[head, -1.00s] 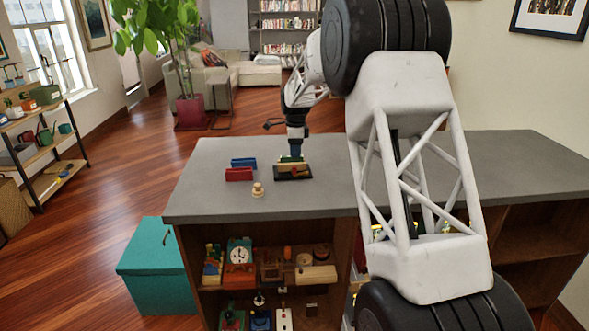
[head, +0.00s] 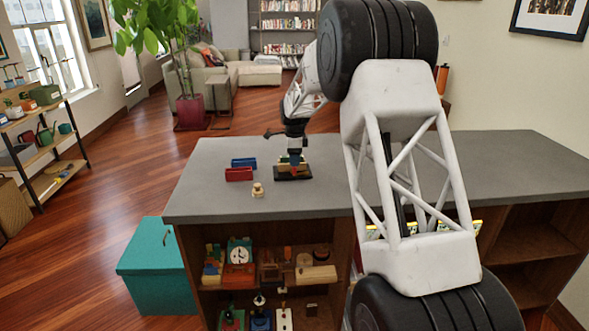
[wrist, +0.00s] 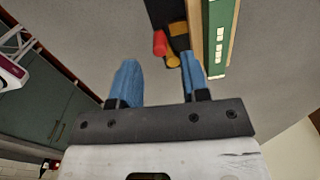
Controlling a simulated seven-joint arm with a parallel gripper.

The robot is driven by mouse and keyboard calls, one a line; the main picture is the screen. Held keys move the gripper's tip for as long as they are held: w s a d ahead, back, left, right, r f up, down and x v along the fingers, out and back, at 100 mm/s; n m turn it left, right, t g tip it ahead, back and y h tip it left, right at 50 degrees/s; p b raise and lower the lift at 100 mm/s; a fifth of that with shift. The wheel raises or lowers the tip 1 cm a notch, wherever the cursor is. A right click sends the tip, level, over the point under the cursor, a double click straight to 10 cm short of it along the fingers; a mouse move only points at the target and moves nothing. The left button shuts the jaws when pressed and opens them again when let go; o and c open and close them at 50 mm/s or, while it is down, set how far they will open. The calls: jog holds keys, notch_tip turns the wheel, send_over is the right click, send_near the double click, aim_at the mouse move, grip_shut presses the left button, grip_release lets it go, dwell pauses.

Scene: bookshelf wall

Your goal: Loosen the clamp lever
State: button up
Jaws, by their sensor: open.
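The clamp fixture (head: 293,174) stands on the grey counter, with a dark base, a wooden bar, a green strip and a small red part. In the wrist view its wooden bar (wrist: 195,30) and green strip (wrist: 221,40) run along the upper right. A red cylinder (wrist: 160,43), apparently the lever's grip, and an orange-yellow knob (wrist: 173,61) show beside the bar. My gripper (wrist: 159,66) is open and empty, with blue fingers. The red part lies beyond and between the fingertips in the picture; I cannot tell the gap. In the head view my gripper (head: 295,152) is right above the fixture.
A red block (head: 239,174), a blue block (head: 244,162) and a small wooden peg piece (head: 258,190) stand left of the fixture on the counter (head: 215,200). The counter's right part is clear. Shelves below hold several toys. A teal box (head: 155,265) stands on the floor.

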aim_at(294, 168)
jog(key=shift+f, duration=2.2)
grip_shut()
